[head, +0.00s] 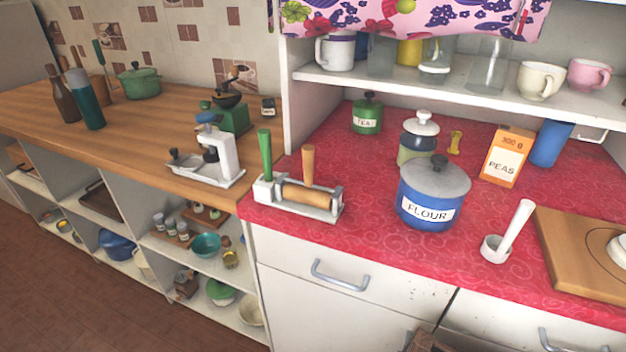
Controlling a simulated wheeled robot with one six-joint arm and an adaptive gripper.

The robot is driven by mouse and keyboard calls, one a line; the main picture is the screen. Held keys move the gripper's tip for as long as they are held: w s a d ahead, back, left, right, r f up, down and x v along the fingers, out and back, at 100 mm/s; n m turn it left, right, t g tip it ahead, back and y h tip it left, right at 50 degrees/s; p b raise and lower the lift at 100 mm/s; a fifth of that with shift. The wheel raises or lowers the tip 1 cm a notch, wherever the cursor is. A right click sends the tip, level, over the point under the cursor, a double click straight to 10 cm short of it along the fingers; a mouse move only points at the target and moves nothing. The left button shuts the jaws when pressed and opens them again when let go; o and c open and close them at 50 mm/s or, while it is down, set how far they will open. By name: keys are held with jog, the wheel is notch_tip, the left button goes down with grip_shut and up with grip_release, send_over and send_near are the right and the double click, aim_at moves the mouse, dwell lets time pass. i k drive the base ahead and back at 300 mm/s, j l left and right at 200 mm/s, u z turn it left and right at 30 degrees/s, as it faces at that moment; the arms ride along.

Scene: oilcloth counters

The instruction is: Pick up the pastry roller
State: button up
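A pale wooden roller (307,196) lies lengthwise in a white holder (262,194) at the front left corner of the red counter. A tan wooden handle (308,166) stands upright above the roller; I take these as the pastry roller, but cannot clearly see how they join. A green handle (265,155) stands upright at the holder's left end, close to the tan one. My gripper is not in view.
A blue flour canister (432,203) stands right of the holder. A white grinder-like device (213,158) stands to its left on the wooden counter (150,130). A white mortar with pestle (495,248) and a wooden board (570,255) are farther right. A shelf (420,83) overhangs the back.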

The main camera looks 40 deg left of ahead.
aim_at(308, 150)
jog(key=u, duration=1.6)
